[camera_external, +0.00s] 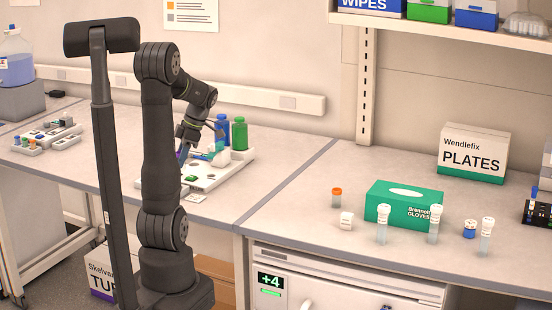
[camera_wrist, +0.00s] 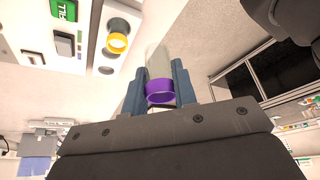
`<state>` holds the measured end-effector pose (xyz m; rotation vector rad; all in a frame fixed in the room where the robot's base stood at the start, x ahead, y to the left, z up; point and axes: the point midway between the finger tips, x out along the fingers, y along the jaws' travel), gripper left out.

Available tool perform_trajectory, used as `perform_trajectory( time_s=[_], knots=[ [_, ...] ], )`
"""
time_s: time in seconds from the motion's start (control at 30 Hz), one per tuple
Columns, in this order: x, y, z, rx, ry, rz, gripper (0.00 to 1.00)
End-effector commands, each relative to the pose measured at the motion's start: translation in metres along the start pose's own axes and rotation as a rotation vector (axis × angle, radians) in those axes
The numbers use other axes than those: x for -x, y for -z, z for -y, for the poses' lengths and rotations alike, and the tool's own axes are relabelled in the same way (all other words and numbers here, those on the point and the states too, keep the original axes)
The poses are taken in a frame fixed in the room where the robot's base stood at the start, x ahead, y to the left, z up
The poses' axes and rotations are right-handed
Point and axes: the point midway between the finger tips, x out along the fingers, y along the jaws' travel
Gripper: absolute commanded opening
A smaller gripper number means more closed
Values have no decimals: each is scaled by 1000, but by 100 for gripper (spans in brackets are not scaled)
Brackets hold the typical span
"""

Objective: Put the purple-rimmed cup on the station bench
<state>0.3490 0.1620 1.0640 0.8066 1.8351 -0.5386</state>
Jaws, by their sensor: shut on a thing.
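The purple-rimmed cup (camera_wrist: 159,93) is between the two blue-grey fingers of my gripper (camera_wrist: 160,82) in the wrist view. Its clear body extends away from the purple rim. My gripper is shut on it. In the external view my gripper (camera_external: 186,149) is over the left bench (camera_external: 110,162), beside the white station plate (camera_external: 205,182). A small patch of purple shows there, but the cup is mostly hidden by my arm. I cannot tell its height above the surface.
Blue (camera_external: 221,130) and green (camera_external: 239,134) bottles stand at the station's back. A yellow-ringed piece (camera_wrist: 118,42) is on the station in the wrist view. The right bench holds a gloves box (camera_external: 403,203) and several capped tubes. The left bench's front strip is clear.

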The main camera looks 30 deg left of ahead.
Motion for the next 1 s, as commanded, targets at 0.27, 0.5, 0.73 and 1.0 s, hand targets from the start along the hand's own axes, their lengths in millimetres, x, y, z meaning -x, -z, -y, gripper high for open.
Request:
perform_trajectory(
  time_s=[0.27, 0.5, 0.73, 1.0],
  knots=[
    [-35, 27, -20, 47, 23, 0, 0],
    [-82, 55, -48, 45, 21, 1, 0],
    [-102, 68, -61, 40, 17, 1, 0],
    [-129, 57, -61, 36, 20, 1, 0]
  ],
)
